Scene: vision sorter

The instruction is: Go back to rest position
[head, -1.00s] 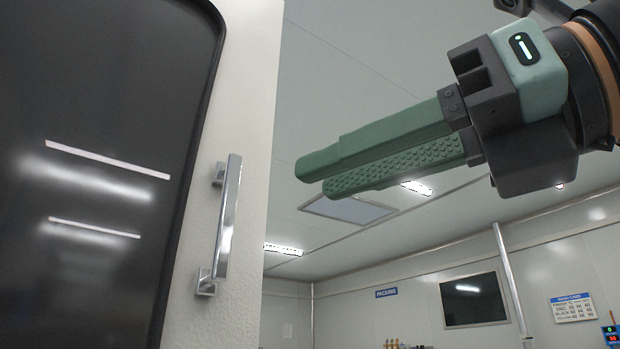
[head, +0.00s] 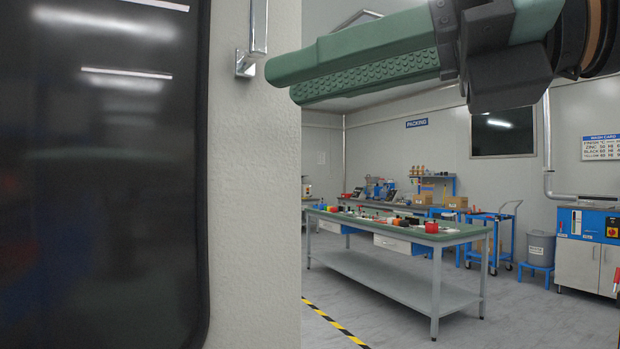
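My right gripper (head: 279,84) comes in from the upper right in the head view. Its two green fingers point left and lie one above the other in the picture. The studded inner face of the lower finger shows past the smooth upper one, so the fingers stand apart. Nothing shows between them. My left gripper is not in view.
The cabinet with its dark window (head: 110,200) fills the left side. Beyond are a green-topped workbench (head: 455,235) with small parts, blue trolleys (head: 490,225), a grey bin (head: 541,249) and a blue-and-white machine (head: 585,240). Floor with a striped line (head: 330,320) is clear in front.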

